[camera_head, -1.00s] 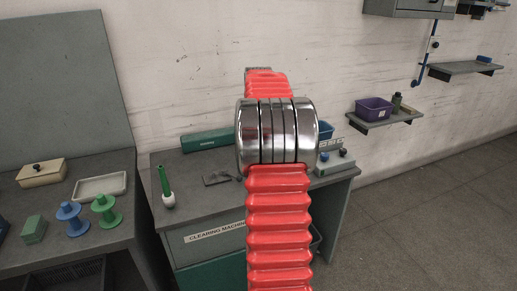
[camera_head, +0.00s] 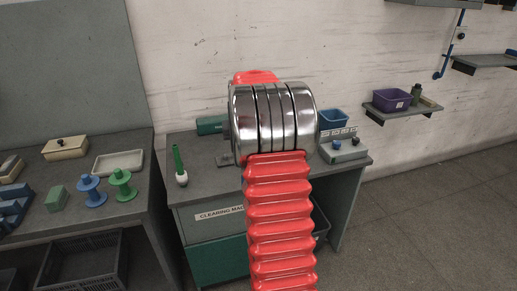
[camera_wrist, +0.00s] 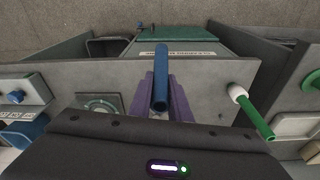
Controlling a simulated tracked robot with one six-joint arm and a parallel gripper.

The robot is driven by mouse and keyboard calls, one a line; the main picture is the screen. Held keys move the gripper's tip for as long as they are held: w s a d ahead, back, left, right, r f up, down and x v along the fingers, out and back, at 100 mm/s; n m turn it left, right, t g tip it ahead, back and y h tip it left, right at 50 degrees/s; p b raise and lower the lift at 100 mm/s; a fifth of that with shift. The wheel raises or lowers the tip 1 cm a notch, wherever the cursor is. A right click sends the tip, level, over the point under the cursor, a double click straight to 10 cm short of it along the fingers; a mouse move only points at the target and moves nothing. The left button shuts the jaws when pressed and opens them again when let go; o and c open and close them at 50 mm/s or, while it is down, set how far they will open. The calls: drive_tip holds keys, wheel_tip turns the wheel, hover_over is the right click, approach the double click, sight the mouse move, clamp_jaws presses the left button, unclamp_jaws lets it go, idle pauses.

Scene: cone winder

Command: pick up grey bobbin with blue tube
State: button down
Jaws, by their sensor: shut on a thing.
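In the wrist view, a blue tube (camera_wrist: 161,75) stands out between the two purple fingers of my gripper (camera_wrist: 160,97). The gripper is shut on it, with the tube's near end pointing toward the camera. Grey yarn on this tube cannot be made out. In the head view, my red arm with its metal joint hides the gripper and the held bobbin. Another bobbin, a green tube with white yarn (camera_head: 181,178), stands on the left of the clearing machine top (camera_head: 205,178); it also shows in the wrist view (camera_wrist: 238,92).
The left bench holds a blue spool (camera_head: 92,190), a green spool (camera_head: 122,184), a white tray (camera_head: 118,162) and a beige box (camera_head: 66,148). A wall shelf with a purple bin (camera_head: 391,100) is at the right. Open floor (camera_head: 440,220) lies at the right.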

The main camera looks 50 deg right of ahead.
drive_tip(key=w+a+f+n, duration=0.2)
drive_tip(key=a, duration=1.1)
drive_tip(key=w+a+f+n, duration=0.1)
drive_tip(key=a+f+n, duration=0.2)
drive_tip(key=a, duration=1)
drive_tip(key=w+a+f+n+y, duration=0.1)
drive_tip(key=w+a+f+n, duration=0.1)
drive_tip(key=a, duration=1.2)
drive_tip(key=shift+w+f+n, duration=0.35)
drive_tip(key=shift+f+n, duration=0.15)
drive_tip(key=shift+f, duration=0.05)
drive_tip(key=shift+s, duration=0.15)
